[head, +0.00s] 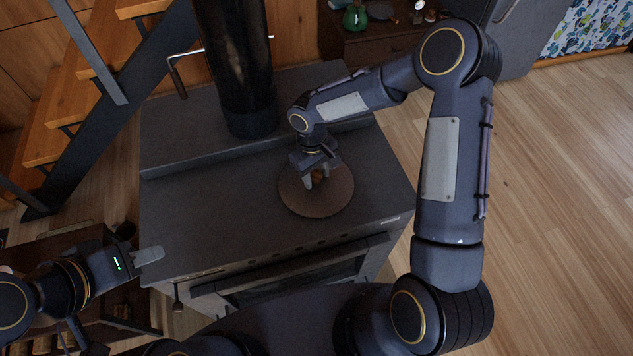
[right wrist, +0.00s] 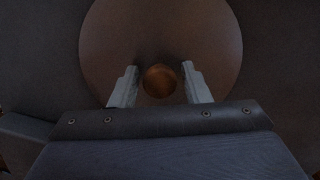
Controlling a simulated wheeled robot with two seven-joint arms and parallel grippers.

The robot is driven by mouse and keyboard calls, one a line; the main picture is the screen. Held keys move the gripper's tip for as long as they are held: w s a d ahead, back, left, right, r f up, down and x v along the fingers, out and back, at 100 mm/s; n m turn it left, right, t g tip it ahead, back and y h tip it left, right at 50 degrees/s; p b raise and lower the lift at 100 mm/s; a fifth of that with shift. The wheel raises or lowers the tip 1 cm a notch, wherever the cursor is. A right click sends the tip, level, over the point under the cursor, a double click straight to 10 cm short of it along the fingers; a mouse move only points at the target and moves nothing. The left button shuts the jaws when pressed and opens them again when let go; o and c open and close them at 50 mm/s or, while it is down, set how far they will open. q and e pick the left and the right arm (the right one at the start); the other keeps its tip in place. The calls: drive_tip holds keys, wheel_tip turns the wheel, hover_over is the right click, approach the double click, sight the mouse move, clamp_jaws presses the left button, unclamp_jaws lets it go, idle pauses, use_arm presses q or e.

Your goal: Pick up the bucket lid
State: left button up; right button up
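The bucket lid (head: 334,197) is a round brown disc with a small wooden knob, lying on the dark stove top (head: 215,215). In the right wrist view the lid (right wrist: 160,40) fills the upper middle, with its round knob (right wrist: 160,80) at the centre. My right gripper (head: 317,182) is over the lid, its fingers down on either side of the knob. In the right wrist view the right gripper (right wrist: 160,84) is open, with a gap between each finger and the knob. My left gripper (head: 150,255) is empty at the stove's front left; its finger opening cannot be made out.
A thick black stovepipe (head: 237,70) rises behind the lid. A metal crank handle (head: 178,75) sticks out on its left. Wooden stairs (head: 75,95) stand at the left, and a dark cabinet (head: 375,45) stands behind. The stove top left of the lid is clear.

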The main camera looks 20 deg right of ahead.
drive_tip(key=c, duration=0.7)
drive_tip(key=shift+c, duration=0.6)
drive_tip(key=shift+r, duration=0.15)
